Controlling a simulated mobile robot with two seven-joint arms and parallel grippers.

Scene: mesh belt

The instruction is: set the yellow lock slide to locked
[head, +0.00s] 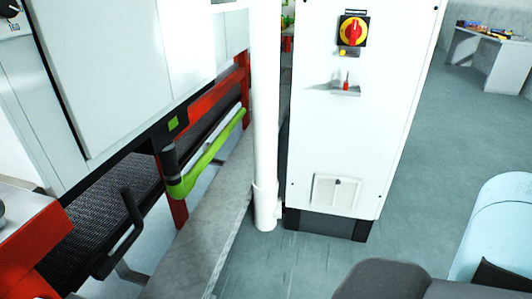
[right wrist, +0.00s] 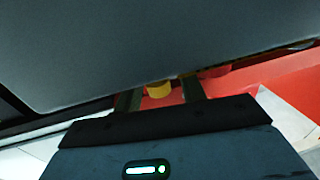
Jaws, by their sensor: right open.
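A small yellow piece (head: 343,52) sits on the white cabinet (head: 330,130), just below the red-and-yellow rotary switch (head: 354,31); it is too small to tell its slide position. In the right wrist view, my right gripper (right wrist: 160,96) is open. A yellow piece (right wrist: 158,89) shows between its two fingers, partly covered by a large grey surface above. I cannot tell whether it is the same yellow piece, or whether the fingers touch it. Neither gripper shows in the head view.
A shelf with a small red item (head: 346,88) juts from the cabinet. A white post (head: 265,120) stands left of it. The mesh belt (head: 95,212) with red frame and green bar (head: 212,153) is at left. Open floor (head: 430,140) lies right of the cabinet.

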